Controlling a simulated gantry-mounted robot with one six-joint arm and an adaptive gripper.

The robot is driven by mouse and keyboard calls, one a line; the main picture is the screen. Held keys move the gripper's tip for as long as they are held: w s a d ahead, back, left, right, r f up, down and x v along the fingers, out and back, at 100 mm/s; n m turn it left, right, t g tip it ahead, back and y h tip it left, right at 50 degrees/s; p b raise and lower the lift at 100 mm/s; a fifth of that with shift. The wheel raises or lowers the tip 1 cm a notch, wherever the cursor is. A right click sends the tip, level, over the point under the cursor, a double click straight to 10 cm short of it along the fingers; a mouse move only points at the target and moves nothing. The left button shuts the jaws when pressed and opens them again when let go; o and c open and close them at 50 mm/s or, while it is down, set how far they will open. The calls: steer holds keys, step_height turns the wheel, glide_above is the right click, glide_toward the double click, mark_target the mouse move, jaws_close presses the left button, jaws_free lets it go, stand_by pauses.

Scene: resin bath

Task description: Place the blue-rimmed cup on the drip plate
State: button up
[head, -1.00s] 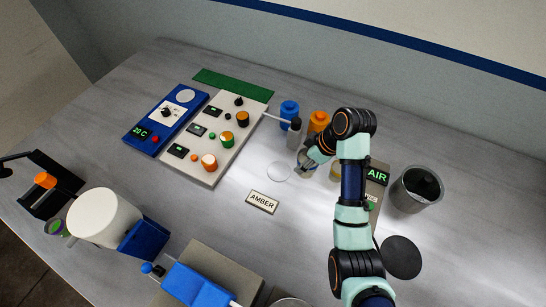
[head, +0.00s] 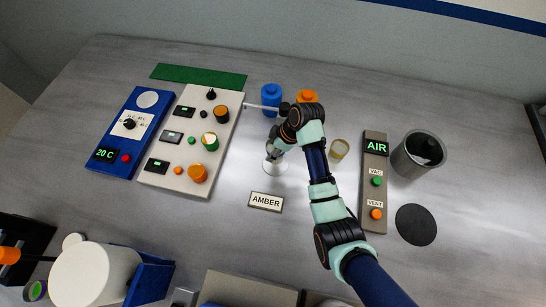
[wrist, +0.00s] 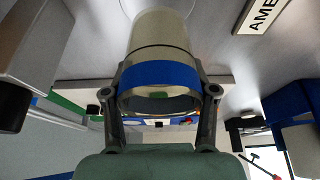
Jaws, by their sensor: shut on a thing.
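The blue-rimmed cup (wrist: 160,50) is pale with a blue band and fills the middle of the wrist view. My gripper (wrist: 161,92) is shut on it, one finger on each side of the band. In the head view my gripper (head: 275,151) is over the far part of a pale round disc, the drip plate (head: 275,169). The cup is mostly hidden there by my gripper. I cannot tell whether its base touches the plate.
The AMBER sign (head: 265,201) lies just in front of the plate. A yellowish cup (head: 339,148) and the AIR panel (head: 374,200) stand to the right. The control box (head: 160,165) is left. Blue (head: 271,98) and orange (head: 308,97) bottles stand behind.

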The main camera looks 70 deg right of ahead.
steer(key=shift+f+b, duration=0.4)
steer(key=shift+f, duration=2.4)
steer(key=shift+f, duration=0.15)
steer(key=o, duration=0.9)
steer(key=p+v, duration=0.2)
steer(key=v, duration=1)
steer(key=shift+d, duration=0.1)
steer(key=shift+w, duration=0.1)
